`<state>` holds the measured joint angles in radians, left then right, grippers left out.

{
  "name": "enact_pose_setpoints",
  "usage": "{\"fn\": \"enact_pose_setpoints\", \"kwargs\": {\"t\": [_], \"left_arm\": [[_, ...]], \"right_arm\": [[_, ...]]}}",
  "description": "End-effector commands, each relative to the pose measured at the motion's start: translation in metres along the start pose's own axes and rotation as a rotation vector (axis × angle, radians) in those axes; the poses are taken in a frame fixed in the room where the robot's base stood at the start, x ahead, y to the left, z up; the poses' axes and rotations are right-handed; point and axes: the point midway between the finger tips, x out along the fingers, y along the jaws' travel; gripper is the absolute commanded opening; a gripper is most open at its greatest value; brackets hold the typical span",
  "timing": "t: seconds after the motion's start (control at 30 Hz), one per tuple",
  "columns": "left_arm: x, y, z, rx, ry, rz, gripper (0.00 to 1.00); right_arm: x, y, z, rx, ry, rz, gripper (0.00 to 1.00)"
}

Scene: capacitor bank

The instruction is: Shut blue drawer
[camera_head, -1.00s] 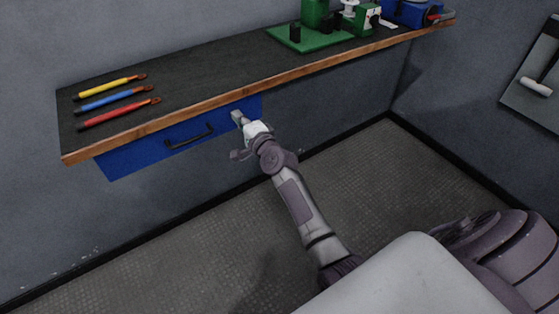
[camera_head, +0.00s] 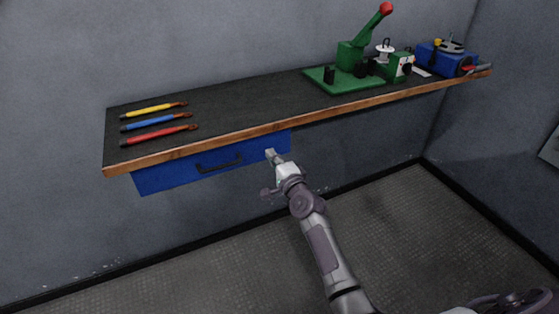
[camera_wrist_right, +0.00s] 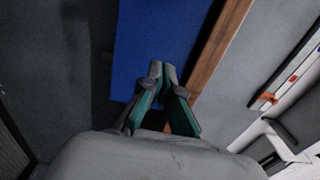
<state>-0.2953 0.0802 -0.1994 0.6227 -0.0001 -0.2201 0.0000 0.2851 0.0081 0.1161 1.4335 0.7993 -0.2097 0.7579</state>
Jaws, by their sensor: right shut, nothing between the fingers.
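The blue drawer (camera_head: 165,180) sits under the workbench (camera_head: 230,117), its front close to the wooden front edge, with a dark handle (camera_head: 220,164) on it. I cannot tell from here whether it is fully flush. My right gripper (camera_head: 270,154) is shut and empty, its fingertips at the right end of the drawer front, right of the handle. In the right wrist view the shut fingers (camera_wrist_right: 163,72) point at the blue drawer front (camera_wrist_right: 160,35), close to or touching it. My left gripper is not in view.
Yellow, blue and red-handled tools (camera_head: 160,134) lie at the bench's left end. A green press (camera_head: 345,78) and a blue device (camera_head: 445,60) stand at its right end. The floor (camera_head: 220,270) below is clear.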

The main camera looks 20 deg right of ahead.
Motion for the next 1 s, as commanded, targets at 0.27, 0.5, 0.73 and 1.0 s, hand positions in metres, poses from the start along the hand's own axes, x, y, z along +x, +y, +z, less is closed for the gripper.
{"fn": "enact_pose_setpoints", "kwargs": {"t": [0.27, 0.5, 0.73, 1.0], "left_arm": [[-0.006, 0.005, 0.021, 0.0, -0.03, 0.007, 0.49], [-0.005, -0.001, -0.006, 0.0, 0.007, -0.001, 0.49], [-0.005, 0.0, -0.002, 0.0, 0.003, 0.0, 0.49], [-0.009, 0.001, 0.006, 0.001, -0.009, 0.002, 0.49]], "right_arm": [[-0.043, 0.003, 0.001, 0.0, -0.002, 0.006, 0.0], [-0.083, 0.004, 0.001, 0.0, -0.002, 0.008, 0.0], [-0.1, 0.003, 0.001, 0.001, -0.002, 0.007, 0.0], [-0.104, 0.039, 0.007, -0.064, -0.016, 0.085, 0.0]]}}
